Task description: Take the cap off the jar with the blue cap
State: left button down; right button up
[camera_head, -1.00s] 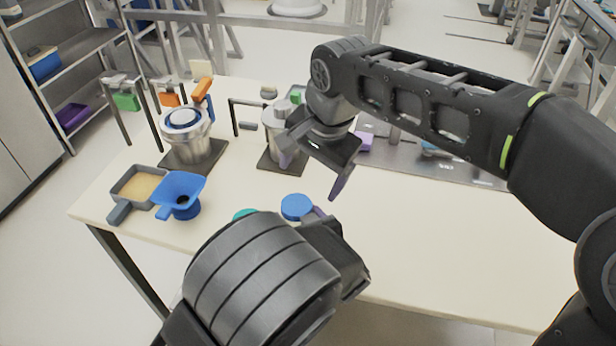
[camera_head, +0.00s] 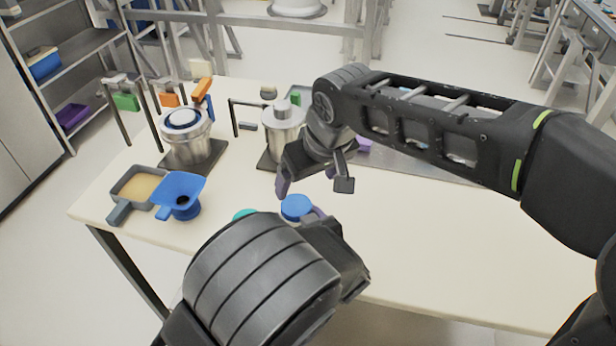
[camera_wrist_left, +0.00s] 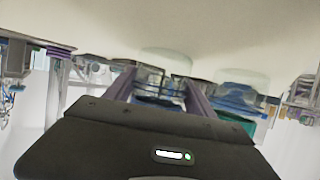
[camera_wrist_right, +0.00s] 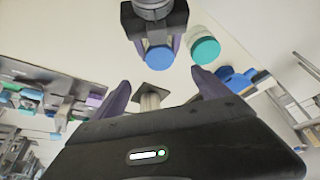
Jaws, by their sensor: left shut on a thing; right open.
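The jar's blue cap (camera_head: 295,207) shows just beyond my left gripper (camera_head: 312,216) in the head view. In the right wrist view the blue cap (camera_wrist_right: 158,58) sits between the left gripper's purple fingers, which are shut on the jar below it. The jar body is mostly hidden. My right gripper (camera_head: 313,186) is open and empty, just behind and above the blue cap, with its fingers pointing down. In the right wrist view its fingers (camera_wrist_right: 163,92) stand apart, with the cap ahead of them.
A jar with a teal cap (camera_head: 245,214) stands close to the left of the blue one. A blue funnel (camera_head: 180,194) and a grey pan (camera_head: 122,211) are at the left. Two metal vessels stand behind. The table's right front (camera_head: 430,250) is clear.

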aim_at(296, 204)
jog(key=x, duration=1.2)
jog(key=shift+c, duration=0.4)
jog(key=c, duration=1.5)
jog(key=shift+c, duration=0.2)
jog(key=shift+r, duration=0.15)
jog(key=shift+r, duration=1)
jog(key=shift+r, duration=2)
pick_arm(q)
jog(key=shift+c, duration=1.2)
grip_release()
